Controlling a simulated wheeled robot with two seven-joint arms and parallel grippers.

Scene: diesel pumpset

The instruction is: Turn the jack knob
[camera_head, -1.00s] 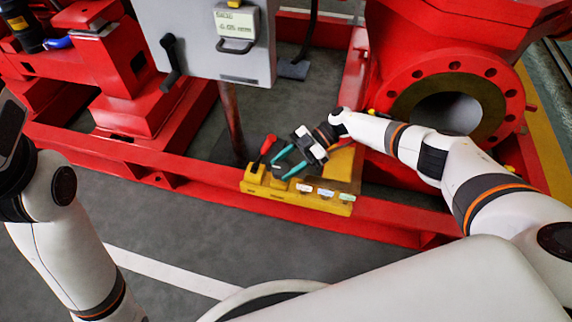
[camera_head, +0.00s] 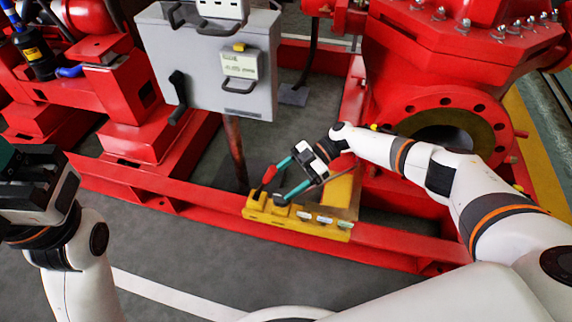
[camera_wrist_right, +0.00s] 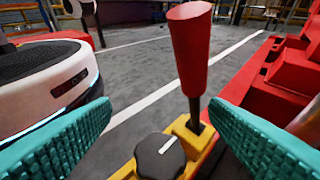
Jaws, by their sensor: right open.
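The jack knob is a round black knob (camera_wrist_right: 160,157) with a white line across its top, on a yellow block (camera_head: 300,221). The yellow block sits on the red frame rail in the head view. A red-handled lever (camera_wrist_right: 190,50) stands up from the same block, just beyond the knob. My right gripper (camera_head: 283,181) is open, with teal fingers spread above the block. In the right wrist view the fingers (camera_wrist_right: 160,110) are apart with nothing between them touching; the knob and lever show in the gap. My left gripper (camera_head: 38,185) is at the left edge, its fingers mostly cut off.
A grey control box (camera_head: 215,65) on a red post stands behind the block. A large red flanged pump casing (camera_head: 460,110) is to the right, close to my right arm. Several labels line the block's front.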

